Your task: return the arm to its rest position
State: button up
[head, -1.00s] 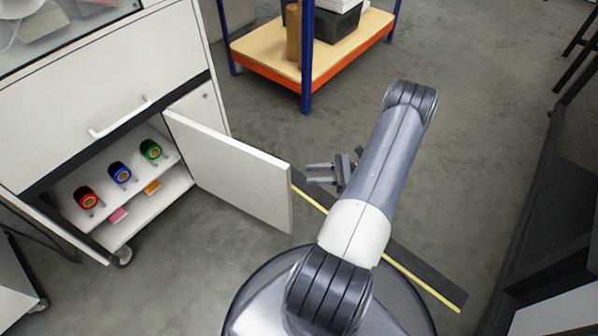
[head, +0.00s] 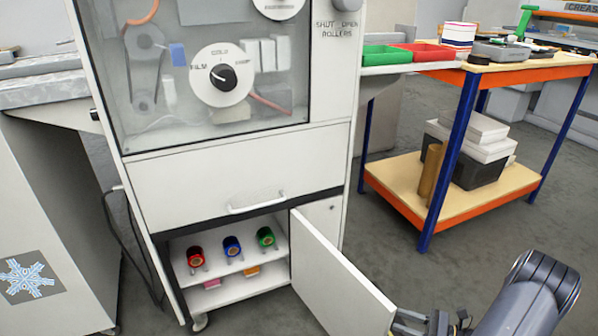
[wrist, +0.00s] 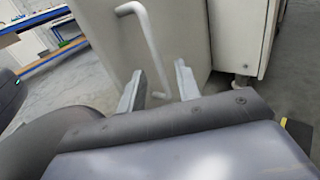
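My arm (head: 527,301) enters the head view at the lower right, and its lower part is out of the picture. My gripper shows only partly at the bottom edge of the head view, just right of the open cabinet door (head: 340,272). In the wrist view my gripper (wrist: 158,88) has its two fingers apart with nothing held between them. A white bar handle (wrist: 147,42) on a pale panel stands beyond the fingers, and I cannot tell the exact gap to it.
The white cabinet (head: 225,170) holds red (head: 195,257), blue (head: 232,246) and green (head: 265,237) rolls on its upper shelf (head: 215,268). Pink and orange blocks lie below. A blue-legged bench (head: 400,195) stands right with trays and boxes. Grey floor between them is open.

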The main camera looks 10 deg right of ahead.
jog(key=x, duration=0.5)
jog(key=shift+s+a+b, duration=0.1)
jog(key=shift+b, duration=0.3)
